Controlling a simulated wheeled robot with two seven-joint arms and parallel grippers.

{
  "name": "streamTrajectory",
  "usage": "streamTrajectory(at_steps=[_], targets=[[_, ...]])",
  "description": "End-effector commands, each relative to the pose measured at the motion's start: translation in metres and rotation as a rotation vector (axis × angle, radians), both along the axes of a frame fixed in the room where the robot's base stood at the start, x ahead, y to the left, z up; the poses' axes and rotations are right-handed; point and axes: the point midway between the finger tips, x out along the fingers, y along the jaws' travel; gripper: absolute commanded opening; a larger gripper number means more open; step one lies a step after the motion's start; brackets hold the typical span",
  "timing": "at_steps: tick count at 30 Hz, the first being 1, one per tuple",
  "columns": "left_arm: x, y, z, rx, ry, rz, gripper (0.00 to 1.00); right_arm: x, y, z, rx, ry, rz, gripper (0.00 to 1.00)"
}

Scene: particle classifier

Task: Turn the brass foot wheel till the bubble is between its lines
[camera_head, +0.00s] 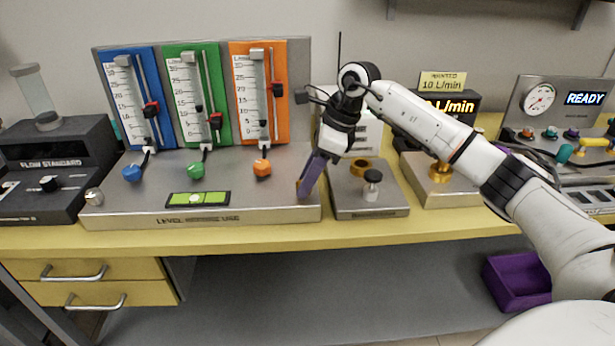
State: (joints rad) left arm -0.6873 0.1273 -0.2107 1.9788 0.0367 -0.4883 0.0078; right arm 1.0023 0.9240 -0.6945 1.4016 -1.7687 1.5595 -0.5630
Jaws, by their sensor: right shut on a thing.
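The green bubble level (198,199) lies on the front of the grey levelling base (135,217). A pale bubble shows near the middle of its vial; it is too small to tell exactly how it sits against the lines. My right gripper (306,188) reaches down to the base's front right corner, its purple fingers shut on the brass foot wheel (299,185). Only a sliver of brass shows beside the fingers; the rest of the wheel is hidden. My left gripper is not in view.
Blue, green and orange flow-meter panels (186,53) stand behind the level, with coloured knobs below. A plate with a black-capped weight (371,188) stands close right of the gripper. A purple bin (517,282) is below the table at right.

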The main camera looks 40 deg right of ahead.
Motion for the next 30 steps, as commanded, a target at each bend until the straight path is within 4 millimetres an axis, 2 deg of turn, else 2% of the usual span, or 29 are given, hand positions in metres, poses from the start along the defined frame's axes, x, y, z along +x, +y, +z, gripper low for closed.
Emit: streamTrajectory(at_steps=[30], targets=[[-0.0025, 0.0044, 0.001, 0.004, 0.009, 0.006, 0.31, -0.0017, 0.0072, 0.0011, 0.001, -0.005, -0.918, 0.05]])
